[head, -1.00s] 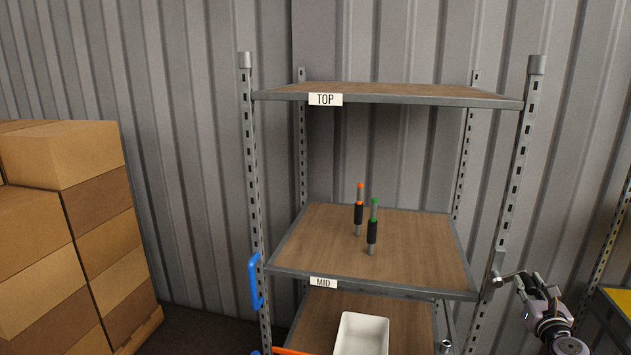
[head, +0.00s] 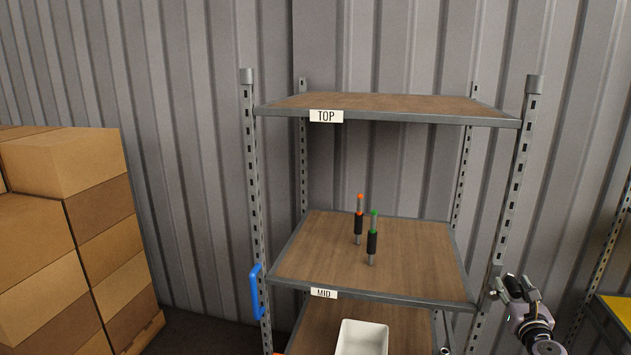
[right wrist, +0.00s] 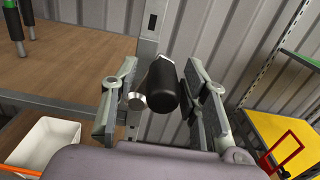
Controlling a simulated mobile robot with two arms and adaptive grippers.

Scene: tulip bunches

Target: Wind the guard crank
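The crank sits on the right front post of the shelf rack, beside the MID shelf. In the right wrist view its black grip (right wrist: 163,84) and silver end (right wrist: 134,101) show between my fingers. My right gripper (head: 514,288) is at the crank, just right of the post. In the right wrist view the gripper (right wrist: 160,98) is open, one finger on each side of the black grip, with a gap at the left finger. An orange bar (right wrist: 20,171), perhaps the guard, shows low at left there. My left gripper is out of view.
Two dark cylinders, one orange-tipped (head: 359,222) and one green-tipped (head: 373,240), stand on the MID shelf (head: 420,270). A white bin (head: 362,338) is below. A blue handle (head: 255,291) is on the left post. Stacked boxes (head: 70,220) stand left, a yellow-topped table (head: 618,306) right.

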